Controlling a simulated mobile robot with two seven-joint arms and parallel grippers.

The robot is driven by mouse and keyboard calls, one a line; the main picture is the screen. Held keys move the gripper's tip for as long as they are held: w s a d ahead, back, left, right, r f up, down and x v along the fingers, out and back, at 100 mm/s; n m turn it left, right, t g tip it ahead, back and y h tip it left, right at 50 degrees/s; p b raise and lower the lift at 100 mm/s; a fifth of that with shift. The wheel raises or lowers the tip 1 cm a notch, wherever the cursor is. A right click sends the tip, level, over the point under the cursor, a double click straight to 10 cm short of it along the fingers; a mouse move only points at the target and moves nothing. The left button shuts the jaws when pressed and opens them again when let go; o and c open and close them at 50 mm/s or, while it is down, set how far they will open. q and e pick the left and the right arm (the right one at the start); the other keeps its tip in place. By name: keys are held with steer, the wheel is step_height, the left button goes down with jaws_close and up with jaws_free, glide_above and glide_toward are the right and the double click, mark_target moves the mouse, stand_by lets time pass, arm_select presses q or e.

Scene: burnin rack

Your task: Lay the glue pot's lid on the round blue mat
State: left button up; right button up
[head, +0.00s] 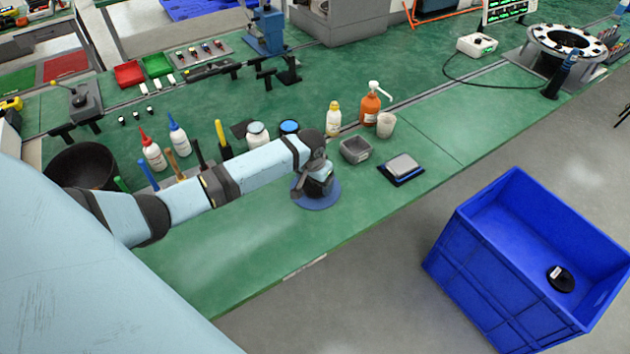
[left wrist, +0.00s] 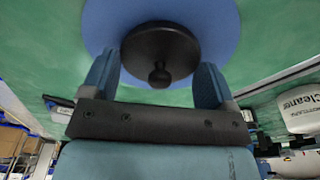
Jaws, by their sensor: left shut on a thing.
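The round blue mat (head: 322,204) lies on the green bench near its front edge, and its rim shows around my left gripper (head: 317,182). In the left wrist view, the black round lid (left wrist: 158,45) with a ball knob is between the two blue finger pads of the gripper (left wrist: 156,68), which is shut on it. The mat (left wrist: 220,25) fills the view behind the lid, and the lid appears over its middle. I cannot tell whether the lid touches the mat. A white jar (head: 257,135) stands behind the arm; I cannot tell if it is the glue pot. My right gripper is not in view.
A grey bin (head: 354,150) and a dark tray with a pale block (head: 402,167) sit right of the mat. An orange pump bottle (head: 370,107) and a yellow-capped bottle (head: 334,118) stand behind. A blue crate (head: 480,245) is on the floor. The bench front-left is clear.

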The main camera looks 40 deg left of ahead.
mark_target(313, 190)
arm_select(q)
steer(key=shift+f, duration=0.1)
steer(key=o, duration=0.8)
steer(key=r, duration=0.4)
steer(key=s+r, duration=0.1)
steer(key=r, duration=0.7)
steer(key=shift+s+r, duration=0.15)
steer(key=shift+s, duration=0.05)
steer(key=shift+d, duration=0.1)
